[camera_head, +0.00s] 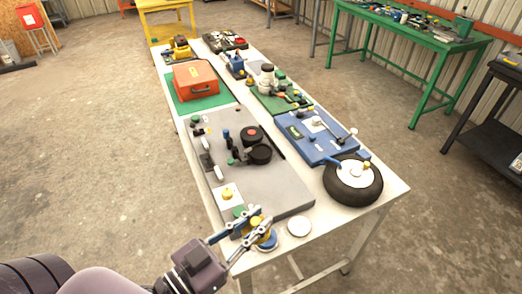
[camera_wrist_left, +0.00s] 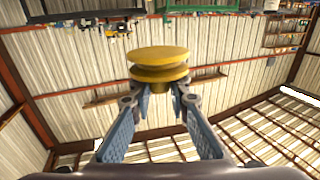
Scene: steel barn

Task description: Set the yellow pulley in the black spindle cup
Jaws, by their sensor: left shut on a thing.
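A yellow pulley (camera_wrist_left: 160,64) with a grooved rim is between the fingertips of my left gripper (camera_wrist_left: 160,88), which is shut on its lower hub. In the head view the left gripper (camera_head: 261,218) is at the near edge of the table, with the yellow pulley (camera_head: 269,239) partly hidden by the fingers. A black open cup (camera_head: 261,154), which looks like the spindle cup, stands on the grey board (camera_head: 285,190), farther back than the gripper. The pulley is apart from it. My right gripper is in neither view.
A black part with a red centre (camera_head: 251,133) stands beside the cup. A yellow knob on a white plate (camera_head: 227,194) is on the board's near left. A white disc (camera_head: 299,227) and a black wheel (camera_head: 353,181) lie to the right. An orange case (camera_head: 196,82) is behind.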

